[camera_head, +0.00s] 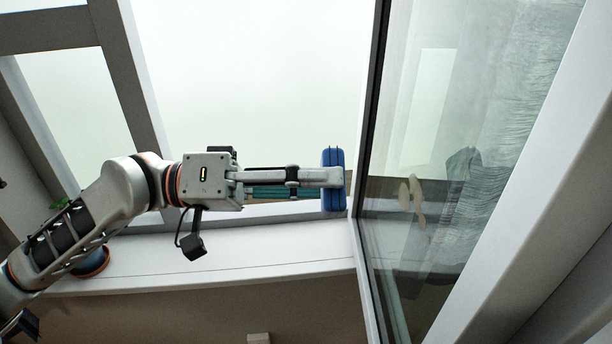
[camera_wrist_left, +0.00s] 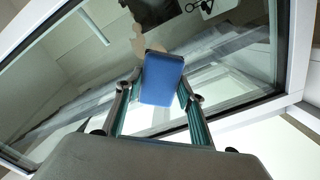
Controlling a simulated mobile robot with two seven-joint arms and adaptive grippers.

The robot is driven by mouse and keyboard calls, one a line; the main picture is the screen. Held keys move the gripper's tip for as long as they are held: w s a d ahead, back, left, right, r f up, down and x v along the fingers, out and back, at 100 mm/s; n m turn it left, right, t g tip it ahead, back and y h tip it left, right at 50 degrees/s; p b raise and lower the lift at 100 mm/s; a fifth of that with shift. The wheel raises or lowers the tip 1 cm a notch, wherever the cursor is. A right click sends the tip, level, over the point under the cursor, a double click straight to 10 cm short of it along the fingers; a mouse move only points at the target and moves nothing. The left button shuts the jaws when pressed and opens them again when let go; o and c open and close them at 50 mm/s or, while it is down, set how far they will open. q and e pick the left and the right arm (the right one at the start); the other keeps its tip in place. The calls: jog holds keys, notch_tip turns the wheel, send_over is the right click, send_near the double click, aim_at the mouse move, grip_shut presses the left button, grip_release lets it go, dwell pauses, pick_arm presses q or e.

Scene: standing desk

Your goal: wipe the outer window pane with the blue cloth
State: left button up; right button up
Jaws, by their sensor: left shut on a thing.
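The blue cloth (camera_head: 332,158), a thick folded pad, is held upright at the tip of my left gripper (camera_head: 334,178). The gripper is shut on it. In the left wrist view the cloth (camera_wrist_left: 162,80) sits between the two fingers, in front of the glass. The window pane (camera_head: 440,110) belongs to an opened sash on the right of the head view. The cloth is close to the left edge of this sash; I cannot tell whether it touches the glass. Tan blotches (camera_head: 417,203) show on the pane, and also in the left wrist view (camera_wrist_left: 138,44). My right gripper is out of view.
A white sill (camera_head: 230,268) runs below my left arm. The sash's dark-edged frame (camera_head: 369,100) is right beside the cloth. The bright opening behind the gripper is clear.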

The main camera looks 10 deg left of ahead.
aim_at(402, 184)
pick_arm(q)
jog(key=shift+d+r+p, duration=0.3)
jog(key=shift+d+p, duration=0.1)
jog(key=shift+d, duration=0.15)
jog(key=shift+w+d+p, duration=0.15)
jog(key=shift+d+p, duration=0.5)
jog(key=shift+d, duration=0.25)
jog(key=shift+w+d+f+p, duration=0.2)
jog(key=shift+d+p, duration=0.2)
jog(key=shift+d, duration=0.35)
jog(key=shift+w+d+f+p, duration=0.15)
jog(key=shift+d+p, duration=0.2)
jog(key=shift+d, duration=0.4)
jog(key=shift+r, duration=0.1)
jog(key=shift+w+d+r, duration=0.1)
jog(key=shift+d, duration=0.2)
jog(key=shift+w+d+p, duration=0.1)
jog(key=shift+d+p, duration=0.5)
jog(key=shift+d, duration=0.05)
